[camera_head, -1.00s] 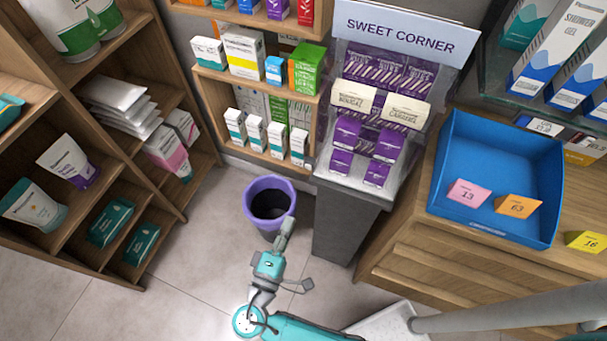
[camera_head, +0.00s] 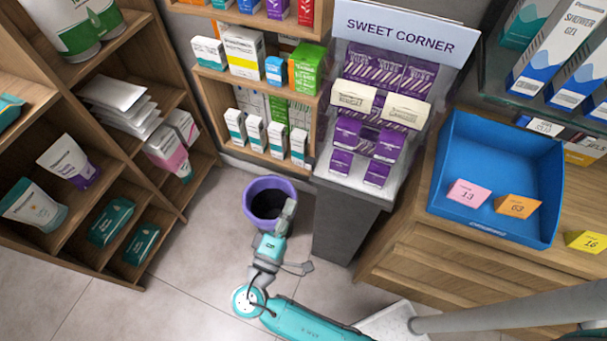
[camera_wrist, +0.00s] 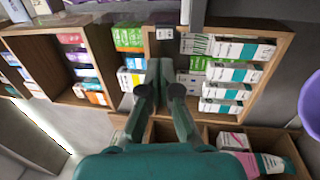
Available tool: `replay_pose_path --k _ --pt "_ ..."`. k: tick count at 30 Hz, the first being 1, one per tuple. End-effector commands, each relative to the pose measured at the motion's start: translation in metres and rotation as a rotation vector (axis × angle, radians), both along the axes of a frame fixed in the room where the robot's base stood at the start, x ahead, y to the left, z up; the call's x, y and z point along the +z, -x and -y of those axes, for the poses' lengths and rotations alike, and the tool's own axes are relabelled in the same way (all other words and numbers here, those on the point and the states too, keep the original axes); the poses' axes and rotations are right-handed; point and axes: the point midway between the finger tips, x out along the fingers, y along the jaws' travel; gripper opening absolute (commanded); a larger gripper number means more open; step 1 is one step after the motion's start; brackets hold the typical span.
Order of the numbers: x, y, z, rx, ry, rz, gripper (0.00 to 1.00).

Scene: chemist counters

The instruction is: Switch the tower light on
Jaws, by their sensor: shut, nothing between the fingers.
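I cannot make out a tower light or its switch in either view. My gripper (camera_head: 289,208) shows in the head view over the front right rim of the purple bin, pointing up the picture. In the wrist view my gripper (camera_wrist: 160,66) has its fingertips together with nothing between them. Beyond the fingertips are shelves of boxed goods; I cannot see the fingers touching anything.
The purple bin (camera_head: 262,187) stands on the floor beside the dark Sweet Corner stand (camera_head: 341,224). Wooden shelves (camera_head: 172,207) are on the left. A blue tray (camera_head: 452,207) with price cards lies on the right counter.

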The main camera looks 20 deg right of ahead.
Motion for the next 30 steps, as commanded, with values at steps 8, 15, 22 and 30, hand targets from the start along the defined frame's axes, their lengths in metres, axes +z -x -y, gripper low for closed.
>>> replay_pose_path --k 8,15,22,30 --pt "0.007 -0.031 0.032 -0.005 -0.001 0.001 0.0" --pt "0.012 -0.053 0.054 -0.003 0.0 0.0 0.0" --pt "0.014 -0.064 0.064 -0.001 0.0 0.0 0.0" --pt "0.015 -0.065 0.065 0.0 0.0 0.0 0.0"
